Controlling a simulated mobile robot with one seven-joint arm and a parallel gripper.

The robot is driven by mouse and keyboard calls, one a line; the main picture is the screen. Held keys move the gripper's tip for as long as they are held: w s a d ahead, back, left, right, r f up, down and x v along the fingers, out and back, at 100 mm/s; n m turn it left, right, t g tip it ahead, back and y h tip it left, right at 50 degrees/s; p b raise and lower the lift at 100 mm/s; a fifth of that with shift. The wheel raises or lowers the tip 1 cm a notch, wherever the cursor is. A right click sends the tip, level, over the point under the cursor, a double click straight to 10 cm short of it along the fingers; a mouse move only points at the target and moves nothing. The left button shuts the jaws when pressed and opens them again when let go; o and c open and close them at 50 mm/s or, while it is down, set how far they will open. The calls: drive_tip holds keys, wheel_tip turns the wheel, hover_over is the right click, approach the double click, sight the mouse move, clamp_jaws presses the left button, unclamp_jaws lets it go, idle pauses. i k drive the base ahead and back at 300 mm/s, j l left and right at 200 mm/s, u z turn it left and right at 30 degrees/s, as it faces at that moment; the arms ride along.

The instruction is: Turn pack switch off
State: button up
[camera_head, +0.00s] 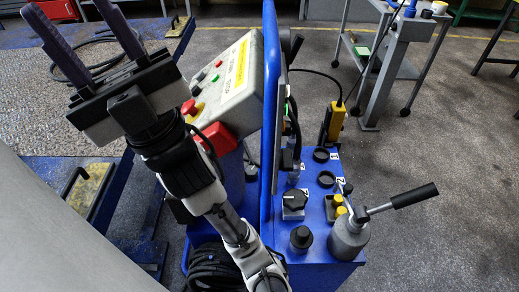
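A blue machine cabinet (317,273) carries a grey control box (243,98) with a yellow label, small green, red and black buttons, and a red mushroom button (189,107). A black rotary switch (294,199) on a pale plate sits on the cabinet top. No readable label tells me which control is the pack switch, and I cannot read the rotary switch's setting. My gripper (68,12) is in the upper left with its two dark fingers wide apart and nothing between them. It is left of the control box, apart from it. My arm hides part of the cabinet's left side.
A grey hand pump (347,238) with a black-gripped lever sticks out to the right of the cabinet. A blue upright panel (269,110) stands between the control box and the cabinet top. A grey trolley (395,62) stands behind.

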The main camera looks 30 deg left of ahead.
sight(287, 161)
drive_tip(key=i+l+u, duration=0.1)
drive_tip(key=l+u, duration=0.2)
drive_tip(key=u, duration=0.2)
drive_tip(key=i+l+u, duration=0.1)
drive_tip(key=l+u, duration=0.65)
drive_tip(key=k+l+u, duration=0.15)
drive_tip(key=l+u, duration=0.15)
drive_tip(key=k+l, duration=0.15)
drive_tip(key=k, duration=0.35)
drive_tip(key=l+z, duration=0.1)
drive_tip(key=l, duration=0.4)
drive_tip(key=l+z, duration=0.15)
drive_tip(key=l, duration=0.4)
drive_tip(key=i+l+z, duration=0.1)
drive_tip(key=l, duration=0.4)
